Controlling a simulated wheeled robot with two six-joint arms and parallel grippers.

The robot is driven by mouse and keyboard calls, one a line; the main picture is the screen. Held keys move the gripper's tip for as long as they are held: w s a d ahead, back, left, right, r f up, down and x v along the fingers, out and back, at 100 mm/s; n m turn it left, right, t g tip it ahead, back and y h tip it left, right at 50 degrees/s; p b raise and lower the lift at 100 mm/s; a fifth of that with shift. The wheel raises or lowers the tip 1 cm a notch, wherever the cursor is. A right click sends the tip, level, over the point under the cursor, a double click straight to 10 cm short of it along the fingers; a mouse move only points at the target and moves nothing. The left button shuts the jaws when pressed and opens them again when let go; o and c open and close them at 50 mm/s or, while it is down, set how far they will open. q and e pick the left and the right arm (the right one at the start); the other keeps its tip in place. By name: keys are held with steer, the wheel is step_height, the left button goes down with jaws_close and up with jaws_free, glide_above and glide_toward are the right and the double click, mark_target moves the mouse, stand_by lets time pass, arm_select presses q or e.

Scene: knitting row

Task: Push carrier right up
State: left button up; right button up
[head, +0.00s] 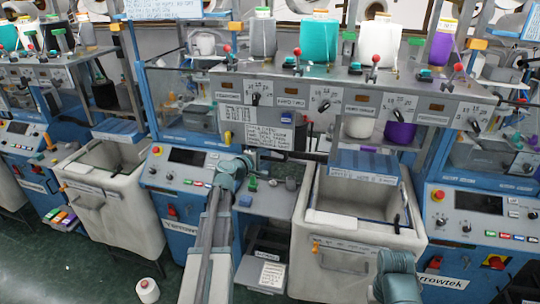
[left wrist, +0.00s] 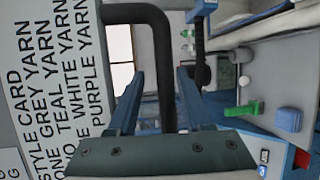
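In the left wrist view, a thick black bent bar (left wrist: 164,75), which looks like the carrier's handle, runs across and then down between the two blue fingers of my left gripper (left wrist: 158,88). The fingers stand apart, with a visible gap on the left of the bar; I cannot tell whether the right finger touches it. In the head view my left gripper (head: 243,161) is in front of the middle machine, just below the white style card (head: 269,137). The carrier itself is hard to make out there. Only a teal link of my right arm shows at the bottom; its gripper is out of view.
The style card (left wrist: 52,75) fills the left of the wrist view. A small shelf (head: 270,200) with a green knob (head: 252,184) lies below my left gripper. A grey bin (head: 360,235) stands to the right. Yarn cones, including a teal one (head: 318,38), stand on top. A white cone (head: 148,290) is on the floor.

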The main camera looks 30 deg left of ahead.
arm_select(q)
steer(key=shift+f, duration=0.1)
steer(key=p+v, duration=0.2)
steer(key=v, duration=1.1)
steer(key=shift+s, duration=0.4)
steer(key=d+f+m+g+h+b, duration=0.1)
steer(key=d+f+m+g+b, duration=0.15)
steer(key=d+f, duration=0.4)
steer(key=s+d+f+m+g+h+b, duration=0.1)
steer(key=d+f+m+g+h, duration=0.2)
steer(key=d, duration=0.7)
steer(key=d+f+m+g+b, duration=0.25)
steer(key=d+f+m, duration=0.25)
steer(key=d+f, duration=0.3)
steer(key=s+d+f+m+g+y+b, duration=0.6)
steer(key=s+d+f+m+g+y, duration=0.2)
steer(key=s+d+f, duration=0.5)
steer(key=s+m, duration=0.2)
steer(key=s, duration=0.1)
steer(key=shift+d, duration=0.3)
steer(key=shift+a, duration=0.15)
